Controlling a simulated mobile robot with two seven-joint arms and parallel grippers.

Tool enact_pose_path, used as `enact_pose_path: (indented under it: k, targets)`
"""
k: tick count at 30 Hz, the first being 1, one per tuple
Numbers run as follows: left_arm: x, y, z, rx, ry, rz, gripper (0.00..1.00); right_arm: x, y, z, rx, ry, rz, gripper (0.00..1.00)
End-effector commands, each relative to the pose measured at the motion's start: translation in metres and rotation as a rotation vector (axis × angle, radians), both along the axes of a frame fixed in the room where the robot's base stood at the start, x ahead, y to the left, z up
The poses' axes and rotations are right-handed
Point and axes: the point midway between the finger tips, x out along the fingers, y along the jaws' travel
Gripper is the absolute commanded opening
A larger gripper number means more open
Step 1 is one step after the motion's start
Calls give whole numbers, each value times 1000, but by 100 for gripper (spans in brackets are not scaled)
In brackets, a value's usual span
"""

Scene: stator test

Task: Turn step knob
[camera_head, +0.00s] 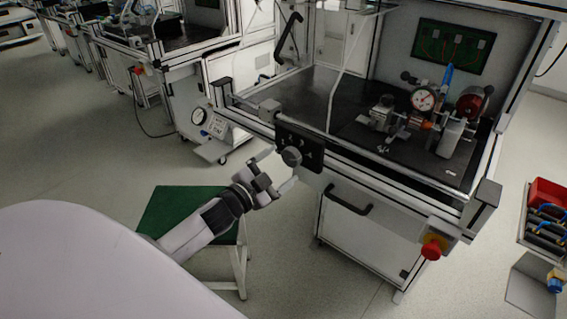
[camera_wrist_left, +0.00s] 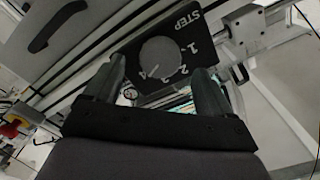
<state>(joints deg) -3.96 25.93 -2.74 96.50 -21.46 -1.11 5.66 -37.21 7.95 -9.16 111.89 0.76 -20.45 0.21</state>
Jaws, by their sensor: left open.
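The step knob (camera_head: 291,156) is a round grey dial on a black panel (camera_head: 315,153) at the front of the workstation. In the left wrist view the knob (camera_wrist_left: 160,52) lies ahead, with the word STEP and the numbers 1 to 4 printed on the panel (camera_wrist_left: 143,30). Which number the knob points to cannot be made out. My left gripper (camera_head: 275,170) is open in front of the panel. In the left wrist view its fingers (camera_wrist_left: 158,78) are spread with the knob beyond and between their tips, apparently apart from it. My right gripper is not in view.
The workstation holds a dial gauge (camera_head: 424,98) and other fixtures on its dark top. A black handle (camera_head: 348,199) and a red button (camera_head: 431,252) are on its front. A green-topped stool (camera_head: 172,207) stands beneath my left arm.

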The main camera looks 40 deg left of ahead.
Motion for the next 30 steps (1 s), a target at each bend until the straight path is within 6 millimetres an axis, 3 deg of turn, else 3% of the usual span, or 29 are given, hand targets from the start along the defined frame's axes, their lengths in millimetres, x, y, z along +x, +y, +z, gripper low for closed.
enact_pose_path:
  k: [6,12,30]
  targets:
    - [-29,2,-1,0,2,1,84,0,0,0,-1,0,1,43]
    - [-42,3,-1,0,1,1,84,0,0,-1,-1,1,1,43]
    - [-45,4,0,0,0,0,84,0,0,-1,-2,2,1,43]
